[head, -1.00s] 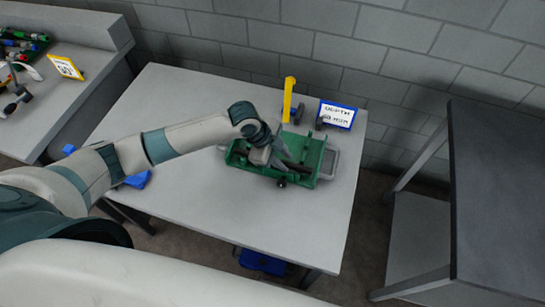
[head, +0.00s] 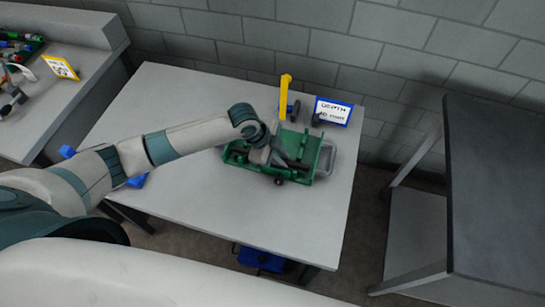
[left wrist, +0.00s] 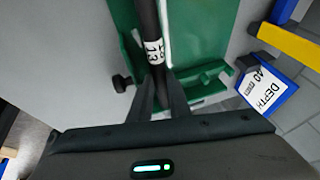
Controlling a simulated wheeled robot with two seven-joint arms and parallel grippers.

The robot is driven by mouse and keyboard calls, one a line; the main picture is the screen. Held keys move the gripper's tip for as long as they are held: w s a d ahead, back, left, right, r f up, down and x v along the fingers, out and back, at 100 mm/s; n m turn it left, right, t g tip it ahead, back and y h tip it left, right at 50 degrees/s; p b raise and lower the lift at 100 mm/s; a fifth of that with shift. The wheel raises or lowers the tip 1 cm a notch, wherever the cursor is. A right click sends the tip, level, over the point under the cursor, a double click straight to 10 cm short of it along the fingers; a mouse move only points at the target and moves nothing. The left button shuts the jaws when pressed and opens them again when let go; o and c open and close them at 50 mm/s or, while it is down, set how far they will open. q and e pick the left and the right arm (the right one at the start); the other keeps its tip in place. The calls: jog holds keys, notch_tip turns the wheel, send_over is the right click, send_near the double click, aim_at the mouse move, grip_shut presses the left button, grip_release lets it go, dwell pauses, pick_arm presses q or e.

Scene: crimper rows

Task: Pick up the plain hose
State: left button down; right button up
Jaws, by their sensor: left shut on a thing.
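A dark hose (left wrist: 147,20) with a white printed band runs up from between my left fingers in the left wrist view. It lies over a green fixture (left wrist: 125,20). My left gripper (head: 275,160) is over the middle of the green fixture (head: 262,178) in the head view. It also shows in the left wrist view (left wrist: 157,88), shut on the dark hose. The gripper hides part of the hose in the head view. I cannot tell whether the hose touches the fixture. My right gripper is not in view.
A blue-framed depth sign (head: 333,111) and a yellow upright piece (head: 284,95) stand behind the fixture. The light table (head: 220,215) is clear in front. A dark-topped table (head: 505,200) stands at right. A bench (head: 75,100) at left holds several tools.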

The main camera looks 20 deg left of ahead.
pick_arm(q)
jog(key=shift+r, duration=0.1)
jog(key=shift+r+b, duration=0.4)
jog(key=shift+r, duration=0.15)
notch_tip(320, 180, up, 2)
jog(key=shift+r+b, duration=0.2)
jog(key=shift+b, duration=0.4)
jog(key=s+d+r+b, duration=0.3)
jog(key=s+d+r, duration=0.3)
jog(key=d, duration=0.3)
jog(key=shift+s+d+r, duration=0.15)
jog(key=shift+d+r, duration=0.25)
jog(key=shift+r, duration=0.3)
